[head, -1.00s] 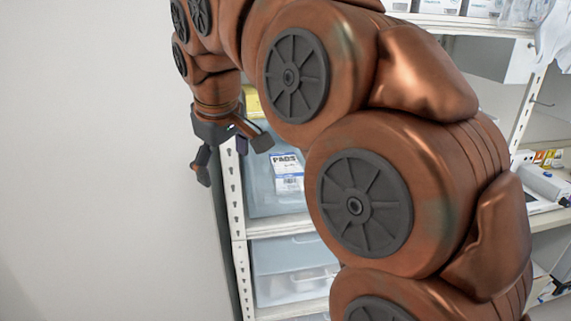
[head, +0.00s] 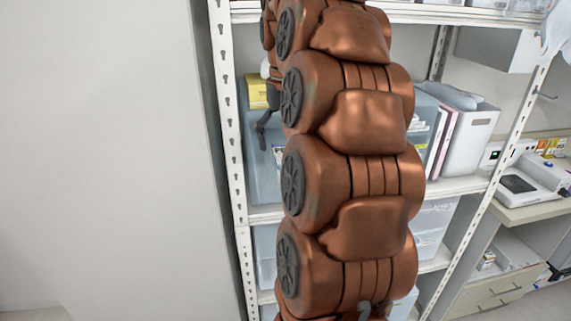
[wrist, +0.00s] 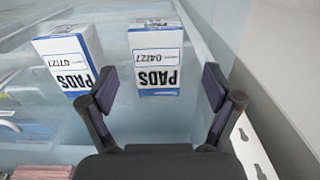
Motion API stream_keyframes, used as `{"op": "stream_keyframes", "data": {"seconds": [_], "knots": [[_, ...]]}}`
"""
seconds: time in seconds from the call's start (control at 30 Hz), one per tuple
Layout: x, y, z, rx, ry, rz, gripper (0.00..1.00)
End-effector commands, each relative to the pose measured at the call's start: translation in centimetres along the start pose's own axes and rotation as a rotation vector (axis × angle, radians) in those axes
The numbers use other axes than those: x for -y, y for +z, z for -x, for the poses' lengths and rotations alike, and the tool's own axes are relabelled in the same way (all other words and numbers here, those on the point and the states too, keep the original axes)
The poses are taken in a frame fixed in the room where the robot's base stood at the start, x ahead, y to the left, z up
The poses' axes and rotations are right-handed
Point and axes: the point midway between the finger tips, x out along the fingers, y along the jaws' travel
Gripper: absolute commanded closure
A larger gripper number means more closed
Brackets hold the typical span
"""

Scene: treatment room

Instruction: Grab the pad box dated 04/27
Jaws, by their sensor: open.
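In the wrist view, the pad box dated 04/27 (wrist: 156,50) is white and blue with "PADS" on its label, which appears upside down. It lies ahead of and between the fingers of my gripper (wrist: 160,88), which is open and empty, apart from the box. A second pad box dated 07/27 (wrist: 68,58) is to its left, tilted in the picture. Both are inside a translucent bluish bin (head: 262,185) on the shelf. In the head view my arm hides most of the bin and gripper; one dark finger shows at the bin's upper part.
The white shelf rack (head: 228,120) has a perforated upright close by the bin's left side. A yellow box (head: 257,92) is behind the bin's top. Right of my arm are binders and a white holder (head: 465,135). A shelf board (head: 450,12) runs above.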

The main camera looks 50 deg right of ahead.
Motion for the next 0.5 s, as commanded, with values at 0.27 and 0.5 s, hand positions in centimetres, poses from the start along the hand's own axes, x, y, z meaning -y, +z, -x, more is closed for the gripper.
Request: {"op": "stream_keyframes", "data": {"seconds": [0.27,0.5], "knots": [[-0.1,-0.4,-1.3,-0.002,0.000,0.001,0.10],[-0.3,-1.1,-3.1,0.000,0.000,0.001,0.10]]}}
